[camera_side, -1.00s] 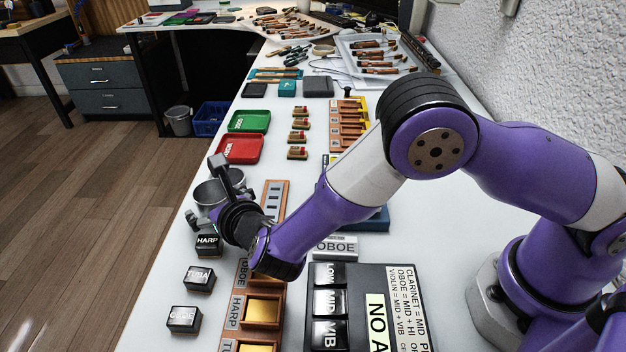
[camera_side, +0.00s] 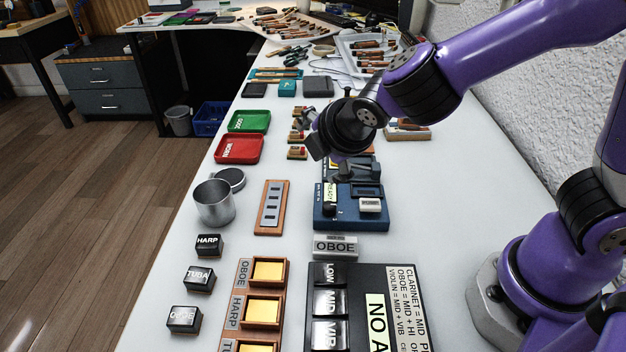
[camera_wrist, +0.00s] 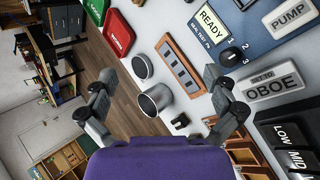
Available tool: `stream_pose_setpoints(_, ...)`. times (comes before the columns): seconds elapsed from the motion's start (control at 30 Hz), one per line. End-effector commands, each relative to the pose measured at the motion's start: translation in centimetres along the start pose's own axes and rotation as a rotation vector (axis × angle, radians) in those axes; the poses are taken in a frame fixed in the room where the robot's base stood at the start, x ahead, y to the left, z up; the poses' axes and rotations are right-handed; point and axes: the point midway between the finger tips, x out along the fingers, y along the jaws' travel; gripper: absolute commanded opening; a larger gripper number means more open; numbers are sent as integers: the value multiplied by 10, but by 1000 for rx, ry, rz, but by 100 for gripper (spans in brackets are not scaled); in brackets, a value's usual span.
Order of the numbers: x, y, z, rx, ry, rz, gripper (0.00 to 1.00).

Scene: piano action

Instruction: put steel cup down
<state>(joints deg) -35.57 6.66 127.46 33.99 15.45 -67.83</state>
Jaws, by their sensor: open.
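The steel cup (camera_side: 214,204) stands upright on the white table near its left edge in the side view. Nothing holds it. In the wrist view the cup (camera_wrist: 155,101) shows below the space between my fingers. My gripper (camera_wrist: 160,77) is open and empty, with its two fingers wide apart.
A round grey lid-like disc (camera_side: 231,178) lies just behind the cup. A wooden slotted strip (camera_side: 271,208) lies to its right. The black HARP block (camera_side: 208,244) sits in front of it. A red tray (camera_side: 240,149) and a green tray (camera_side: 249,121) lie farther back.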

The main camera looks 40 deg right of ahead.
Motion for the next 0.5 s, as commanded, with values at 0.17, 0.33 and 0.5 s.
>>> stream_pose_setpoints(0.17,-53,-15,67,803,43,-182,100)
stream_pose_setpoints(0.33,-94,-42,95,1295,30,-286,100)
stream_pose_setpoints(0.5,-113,-58,103,1502,7,-324,100)
